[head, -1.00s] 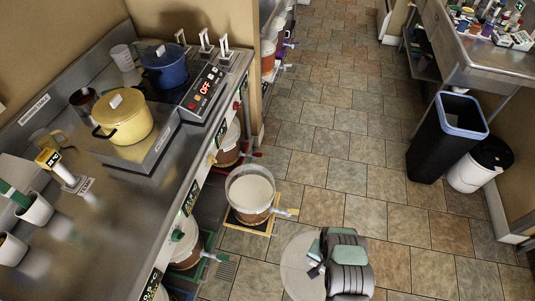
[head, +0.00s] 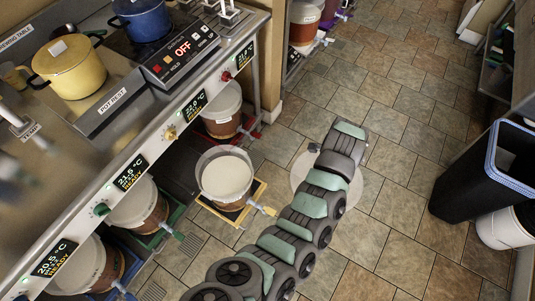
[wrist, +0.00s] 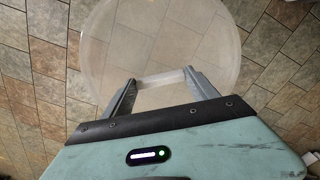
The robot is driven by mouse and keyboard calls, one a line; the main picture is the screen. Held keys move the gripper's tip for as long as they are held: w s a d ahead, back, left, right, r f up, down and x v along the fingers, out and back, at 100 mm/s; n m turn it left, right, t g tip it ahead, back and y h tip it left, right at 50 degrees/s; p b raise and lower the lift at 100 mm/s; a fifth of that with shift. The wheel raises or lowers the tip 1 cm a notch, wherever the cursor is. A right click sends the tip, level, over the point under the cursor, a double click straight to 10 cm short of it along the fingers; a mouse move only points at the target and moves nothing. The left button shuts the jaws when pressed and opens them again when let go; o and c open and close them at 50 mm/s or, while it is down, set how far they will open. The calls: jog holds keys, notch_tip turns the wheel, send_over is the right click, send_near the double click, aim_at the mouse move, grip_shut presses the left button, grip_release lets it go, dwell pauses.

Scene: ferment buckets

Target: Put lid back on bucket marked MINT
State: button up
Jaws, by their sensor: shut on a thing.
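My gripper (wrist: 161,78) is shut on a round, translucent whitish lid (wrist: 160,35), gripping it by a pale bar-like handle. In the head view the lid (head: 358,191) shows on both sides of my arm's end, which hides its middle, and it is held above the floor. An open bucket (head: 225,178) with a clear rim and pale contents stands on a yellow-edged tray (head: 232,214), to the left of the lid and apart from it. I cannot read a MINT label on any bucket.
Other buckets stand under the steel counter: one behind (head: 221,112), one in front (head: 137,205) on a green tray. The counter edge with temperature displays (head: 131,173) runs along the left. A black bin (head: 483,185) stands at the right. Tiled floor between is clear.

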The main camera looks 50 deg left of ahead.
aim_at(305, 162)
jog(key=a+f+b, duration=0.1)
jog(key=a, duration=0.2)
jog(key=a+f+m+b, duration=0.1)
jog(key=a, duration=0.2)
jog(key=a+f+m+b, duration=0.1)
jog(key=a, duration=0.2)
jog(key=shift+s+a+f, duration=0.25)
jog(key=shift+s+a, duration=0.05)
jog(key=shift+s, duration=0.05)
jog(key=s+a+f+m+b, duration=0.3)
jog(key=s+a+b, duration=0.2)
jog(key=s+a, duration=0.7)
jog(key=s+a+f+m+b, duration=0.2)
jog(key=s+a+f+b, duration=0.35)
jog(key=a, duration=0.95)
jog(key=shift+s+a+f+b, duration=0.1)
jog(key=shift+s+f+b, duration=0.2)
jog(key=shift+f+b, duration=0.6)
jog(key=shift+s+a+f+b, duration=0.1)
jog(key=shift+s+f+b, duration=0.15)
jog(key=shift+f+b, duration=0.6)
jog(key=shift+s+f+b, duration=0.3)
jog(key=shift+f+b, duration=0.2)
jog(key=shift+b, duration=0.7)
jog(key=shift+r+p, duration=0.1)
jog(key=shift+p, duration=0.25)
jog(key=shift+f, duration=0.2)
